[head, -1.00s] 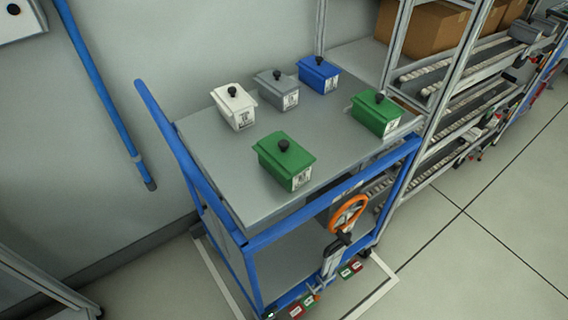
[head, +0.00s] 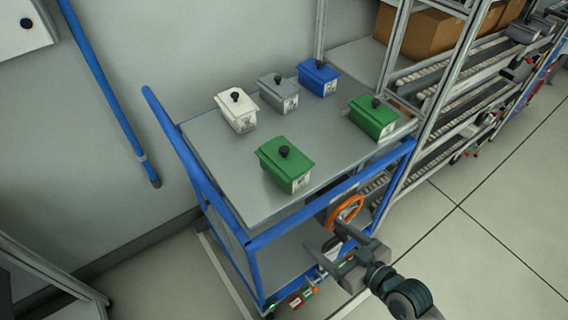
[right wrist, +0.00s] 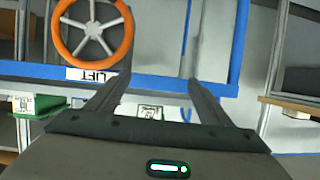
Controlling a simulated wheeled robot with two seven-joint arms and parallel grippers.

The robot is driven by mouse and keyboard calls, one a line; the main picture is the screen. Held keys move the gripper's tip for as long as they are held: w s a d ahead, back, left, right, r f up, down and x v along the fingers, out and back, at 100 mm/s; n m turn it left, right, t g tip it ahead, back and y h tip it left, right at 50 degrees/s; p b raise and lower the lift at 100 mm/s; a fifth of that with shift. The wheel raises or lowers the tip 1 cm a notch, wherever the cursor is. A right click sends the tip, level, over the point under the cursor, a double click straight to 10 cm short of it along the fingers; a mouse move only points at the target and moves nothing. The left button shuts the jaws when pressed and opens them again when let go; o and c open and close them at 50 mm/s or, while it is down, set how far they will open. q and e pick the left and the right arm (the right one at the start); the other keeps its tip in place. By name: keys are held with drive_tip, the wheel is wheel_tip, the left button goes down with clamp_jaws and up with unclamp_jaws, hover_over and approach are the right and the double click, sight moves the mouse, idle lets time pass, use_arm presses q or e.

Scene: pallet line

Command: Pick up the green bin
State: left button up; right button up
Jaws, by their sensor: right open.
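Two green bins with black lid knobs sit on the grey top of a blue cart in the head view. The near green bin (head: 285,165) is at the front middle, and the far green bin (head: 373,118) is at the right edge. My right gripper (head: 325,250) is open, in front of the cart, lower than its top and apart from both bins. My left gripper is not in view.
A white bin (head: 237,112), a grey bin (head: 278,93) and a blue bin (head: 318,78) stand at the cart's back. An orange handwheel (head: 345,210) is on the cart's front, close to my right gripper.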

sight(301, 179)
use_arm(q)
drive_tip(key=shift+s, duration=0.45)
use_arm(e)
wheel_tip(301, 179, up, 10)
drive_tip(key=w+t+y, duration=0.2)
drive_tip(key=y, duration=0.1)
drive_tip(key=shift+w+n+t, duration=0.2)
drive_tip(key=shift+n+t, duration=0.1)
drive_tip(key=shift+n, duration=0.1)
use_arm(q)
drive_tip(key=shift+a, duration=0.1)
use_arm(e)
drive_tip(key=p+x, duration=0.3)
drive_tip(key=x, duration=0.7)
drive_tip(key=shift+w+a+r, duration=0.15)
drive_tip(key=shift+w, duration=0.05)
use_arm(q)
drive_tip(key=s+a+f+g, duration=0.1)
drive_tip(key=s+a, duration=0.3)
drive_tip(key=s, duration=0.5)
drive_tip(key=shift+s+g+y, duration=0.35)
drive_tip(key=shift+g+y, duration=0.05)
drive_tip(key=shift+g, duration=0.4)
use_arm(e)
drive_tip(key=shift+w+a, duration=0.35)
drive_tip(key=shift+w, duration=0.05)
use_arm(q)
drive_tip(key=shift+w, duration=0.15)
use_arm(e)
drive_tip(key=shift+w+a, duration=0.1)
